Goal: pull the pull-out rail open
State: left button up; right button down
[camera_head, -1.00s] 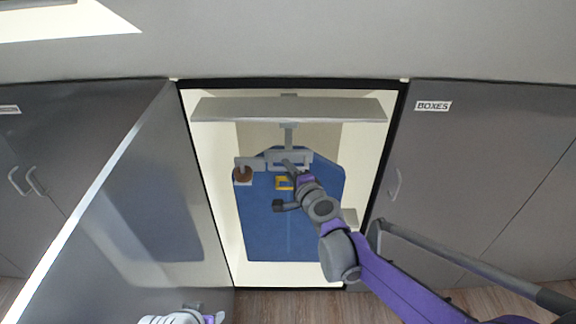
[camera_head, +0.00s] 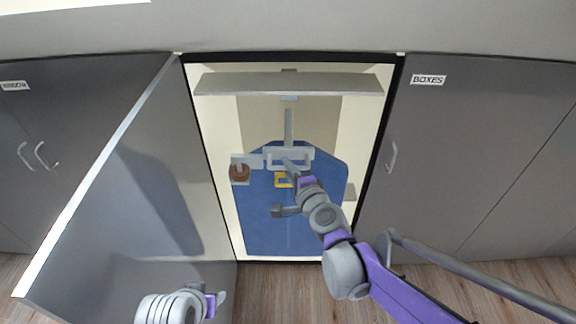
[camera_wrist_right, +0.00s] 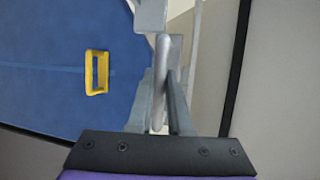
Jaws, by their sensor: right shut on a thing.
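The pull-out rail (camera_head: 288,125) is a grey bar in the open middle cabinet, reaching out from under its top shelf. A pale grey rectangular handle (camera_head: 306,153) is at its near end. My right gripper (camera_head: 290,166) is at this handle.
A large blue thing (camera_head: 265,215) with a yellow frame piece (camera_head: 281,182) is below the handle. A brown round thing (camera_head: 239,172) sits beside it. The open grey door (camera_head: 130,170) stands on the left. A closed cabinet labelled BOXES (camera_head: 440,150) is right. Wooden floor (camera_head: 275,300) lies in front.

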jog(key=c, duration=1.1)
grip_release()
jog(key=shift+s, duration=0.1)
jog(key=p+v, duration=0.1)
jog(key=v, duration=0.9)
jog(key=shift+s+d+r, duration=0.15)
jog(key=shift+s, duration=0.15)
jog(key=s+d+f+n+g+h, duration=0.2)
jog(key=s+d+f+n+g, duration=0.1)
jog(key=s, duration=0.3)
jog(key=s+d+f+n+g+h, duration=0.2)
jog(key=s+d+f+n+g, duration=0.1)
jog(key=s+d+f+n, duration=0.2)
jog(key=s+d+f+n+g+h, duration=0.2)
jog(key=s+d+f+n+g, duration=0.1)
jog(key=s+d+n, duration=0.3)
jog(key=shift+s+f, duration=0.35)
jog(key=shift+f, duration=0.3)
